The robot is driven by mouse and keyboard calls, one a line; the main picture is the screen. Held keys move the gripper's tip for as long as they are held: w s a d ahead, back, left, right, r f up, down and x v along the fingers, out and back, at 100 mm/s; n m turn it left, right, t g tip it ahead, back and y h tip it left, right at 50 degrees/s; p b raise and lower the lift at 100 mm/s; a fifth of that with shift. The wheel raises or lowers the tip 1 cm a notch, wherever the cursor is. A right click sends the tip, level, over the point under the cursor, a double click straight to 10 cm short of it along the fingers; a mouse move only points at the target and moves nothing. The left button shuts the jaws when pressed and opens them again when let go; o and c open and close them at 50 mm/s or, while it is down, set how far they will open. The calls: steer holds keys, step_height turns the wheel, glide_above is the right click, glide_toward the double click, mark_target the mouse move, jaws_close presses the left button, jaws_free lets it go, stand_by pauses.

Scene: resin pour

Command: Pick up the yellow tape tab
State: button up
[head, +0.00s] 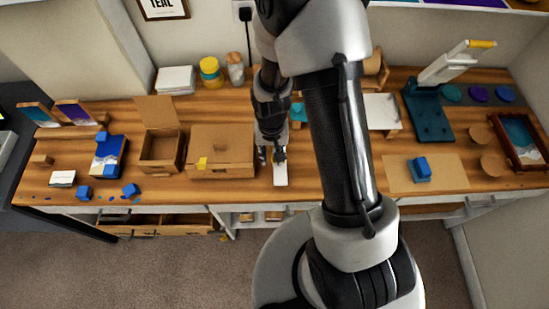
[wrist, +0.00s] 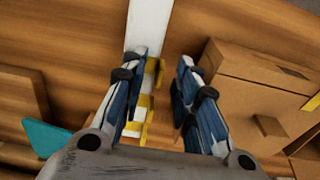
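My gripper (head: 271,156) points down at the table, just behind a white strip (head: 280,175). In the wrist view, the gripper (wrist: 164,55) is open, with a gap between its fingers. The white strip (wrist: 149,25) runs between and under the fingers. Small yellow tabs (wrist: 153,74) show between the fingers, beside the left finger, which partly hides them. I cannot tell whether the finger touches them. Another yellow tab (head: 202,163) is on the front top edge of a closed cardboard box (head: 235,142). It also shows at the right edge of the wrist view (wrist: 312,102).
The cardboard box (wrist: 250,95) stands close beside my right finger in the wrist view. An open cardboard box (head: 160,150) is farther left. A teal stand (head: 428,112) and a mat with a blue block (head: 421,168) are on the right. Bare wood shows around the strip.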

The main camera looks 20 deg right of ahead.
steer(key=shift+c, duration=0.2)
jaws_close()
steer(key=shift+r, duration=0.1)
